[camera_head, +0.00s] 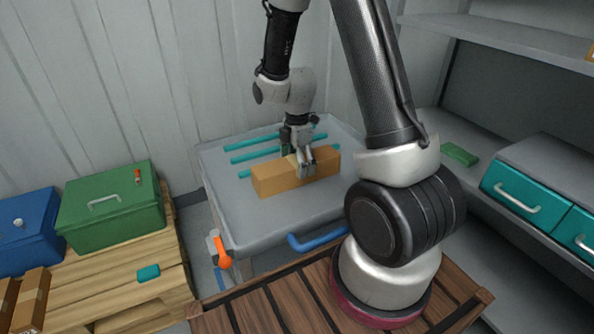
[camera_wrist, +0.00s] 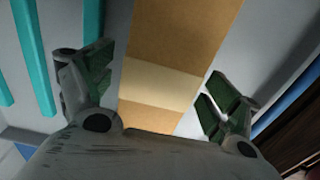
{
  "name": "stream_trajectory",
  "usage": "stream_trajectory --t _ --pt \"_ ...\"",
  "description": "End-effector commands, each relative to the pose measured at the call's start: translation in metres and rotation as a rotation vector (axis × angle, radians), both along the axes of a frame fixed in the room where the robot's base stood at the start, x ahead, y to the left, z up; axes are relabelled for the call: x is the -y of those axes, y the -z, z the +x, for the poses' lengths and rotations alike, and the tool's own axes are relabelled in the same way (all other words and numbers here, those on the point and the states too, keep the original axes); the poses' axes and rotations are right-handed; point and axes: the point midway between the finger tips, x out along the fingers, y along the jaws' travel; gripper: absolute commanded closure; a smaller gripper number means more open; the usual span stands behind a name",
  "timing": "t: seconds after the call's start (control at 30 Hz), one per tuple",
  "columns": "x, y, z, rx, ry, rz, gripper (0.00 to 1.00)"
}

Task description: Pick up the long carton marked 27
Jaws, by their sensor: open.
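A long tan carton (camera_head: 275,179) lies on a grey lidded chest top (camera_head: 225,205) in the head view. In the wrist view the carton (camera_wrist: 180,50) runs up the middle of the picture, with a paler band across it. No number can be read on it. My gripper (camera_head: 304,164) is over the carton in the head view and hides part of its top. In the wrist view my gripper (camera_wrist: 165,80) is open, with one green-padded finger on each side of the carton. Gaps show between both fingers and the carton. Its near end is hidden by my gripper's body.
Teal strips (camera_head: 252,154) lie on the grey top behind the carton. A blue handle (camera_head: 318,240) is at its front edge. Left are a green case (camera_head: 110,210) and a blue case (camera_head: 28,232). Grey shelves with teal drawers (camera_head: 525,190) stand right.

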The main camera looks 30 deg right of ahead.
Motion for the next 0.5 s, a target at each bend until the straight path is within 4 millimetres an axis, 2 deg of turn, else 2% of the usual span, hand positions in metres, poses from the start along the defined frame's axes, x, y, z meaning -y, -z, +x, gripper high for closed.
stream_trajectory --t 0.1,0.2,0.47,0.5 --pt "-0.001 0.021 0.0 -0.004 0.0 0.0 0.11" --pt "-0.001 0.032 0.0 -0.003 0.001 0.0 0.11" --pt "-0.001 0.036 0.0 0.0 0.002 0.0 0.11" --pt "-0.001 0.036 0.0 0.0 0.002 0.0 0.14"
